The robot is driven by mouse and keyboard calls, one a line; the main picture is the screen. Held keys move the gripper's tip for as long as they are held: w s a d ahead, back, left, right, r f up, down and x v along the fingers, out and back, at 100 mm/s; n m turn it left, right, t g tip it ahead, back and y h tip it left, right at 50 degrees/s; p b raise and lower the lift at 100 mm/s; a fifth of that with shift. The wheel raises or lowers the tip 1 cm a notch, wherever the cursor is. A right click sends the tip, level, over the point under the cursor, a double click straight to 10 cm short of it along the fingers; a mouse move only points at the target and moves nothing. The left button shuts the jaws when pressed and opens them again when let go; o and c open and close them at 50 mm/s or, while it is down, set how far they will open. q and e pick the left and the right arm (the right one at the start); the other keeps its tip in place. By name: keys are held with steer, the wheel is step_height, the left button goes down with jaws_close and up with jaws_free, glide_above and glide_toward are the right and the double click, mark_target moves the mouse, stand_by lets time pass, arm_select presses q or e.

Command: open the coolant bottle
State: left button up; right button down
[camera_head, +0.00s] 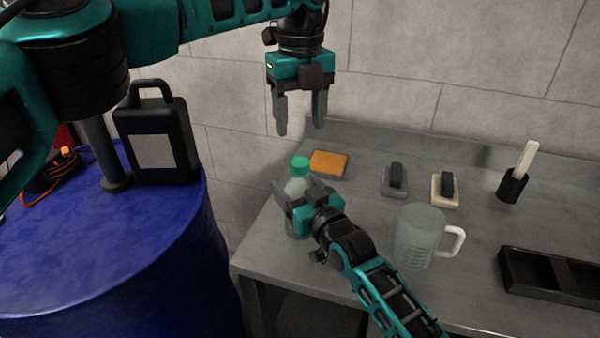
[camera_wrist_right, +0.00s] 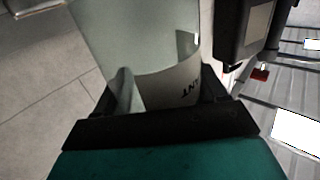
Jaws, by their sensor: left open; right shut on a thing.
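The coolant bottle (camera_head: 294,188) is pale and translucent with a green cap (camera_head: 300,166), and it stands upright near the left end of the grey bench. My right gripper (camera_head: 294,191) is shut on the bottle's body; the right wrist view shows the bottle (camera_wrist_right: 150,40) between the fingers, with a label reading partly "NT". The cap is on the bottle. My left gripper (camera_head: 301,128) is open and empty, pointing down above the cap, with clear air between its fingertips and the cap.
On the grey bench (camera_head: 300,268) are an orange sponge (camera_head: 329,164), two small dark-handled blocks (camera_head: 395,180), a measuring jug (camera_head: 418,238), a black cup with a brush (camera_head: 513,186) and a black tray (camera_head: 550,277). A blue drum (camera_head: 100,250) carries a black jerrycan (camera_head: 157,140).

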mark_target(300, 161)
arm_select(q)
steer(key=m, duration=1.3)
steer(key=shift+d+m, duration=0.1)
steer(key=shift+m, duration=0.3)
steer(key=m, duration=0.3)
steer(key=shift+m, duration=0.4)
steer(key=m, duration=0.3)
steer(key=shift+m, duration=0.4)
steer(key=m, duration=0.3)
steer(key=shift+m, duration=0.3)
steer(key=m, duration=0.3)
steer(key=shift+m, duration=0.4)
steer(key=m, duration=0.3)
steer(key=shift+m, duration=0.4)
steer(key=m, duration=0.3)
steer(key=shift+m, duration=0.3)
steer(key=m, duration=0.3)
steer(key=shift+m, duration=0.3)
steer(key=m, duration=0.4)
steer(key=shift+f+m, duration=0.3)
steer(key=shift+f, duration=3.75)
